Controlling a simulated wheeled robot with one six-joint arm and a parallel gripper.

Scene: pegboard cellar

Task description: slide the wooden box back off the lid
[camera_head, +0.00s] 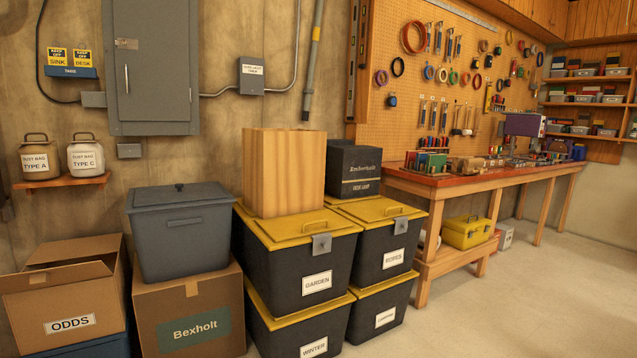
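A tall plain wooden box (284,172) stands upright on the yellow lid (290,231) of a black tote (302,273) labelled GARDEN. The box covers the back part of the lid; the front part, with a handle and a grey latch (321,245), is bare. The underside of the box and the lid beneath it are hidden. My gripper does not show in this view.
A dark box (354,171) stands right of the wooden box on another yellow-lidded tote (383,249). A grey lidded bin (183,232) sits on the Bexholt carton (190,311) at left. A workbench (485,179) stands at right. Open floor (520,295) lies in front right.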

